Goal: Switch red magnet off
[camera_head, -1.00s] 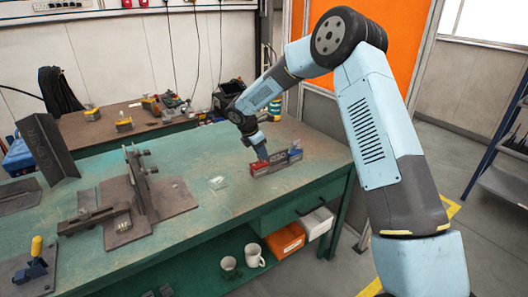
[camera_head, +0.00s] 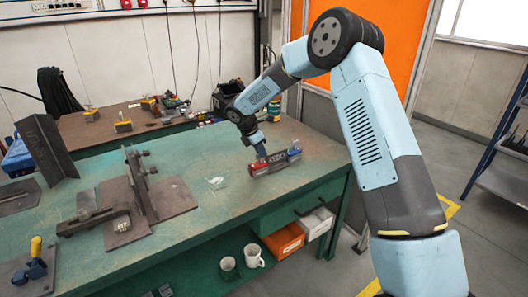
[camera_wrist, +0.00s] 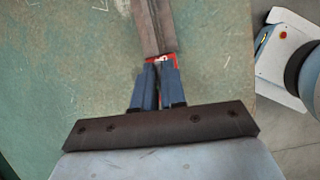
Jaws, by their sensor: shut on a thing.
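The red magnet (camera_head: 258,168) shows as a red block at the left end of a dark grey lettered bar (camera_head: 277,165), which lies near the right end of the green workbench (camera_head: 215,205). In the wrist view, a red piece with white marks (camera_wrist: 152,60) shows at my fingertips, and a dark bar (camera_wrist: 154,25) runs away from it. My gripper (camera_head: 262,157) points down at the block from above. Its blue fingers (camera_wrist: 158,72) are close together and shut on the red magnet. The exact part gripped is hidden between the fingers.
A steel fixture with an upright plate (camera_head: 136,180) stands left of the bar. A dark angle piece (camera_head: 45,147) is at the far left. A blue clamp with a yellow handle (camera_head: 36,258) is at front left. The bench between fixture and bar is mostly clear.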

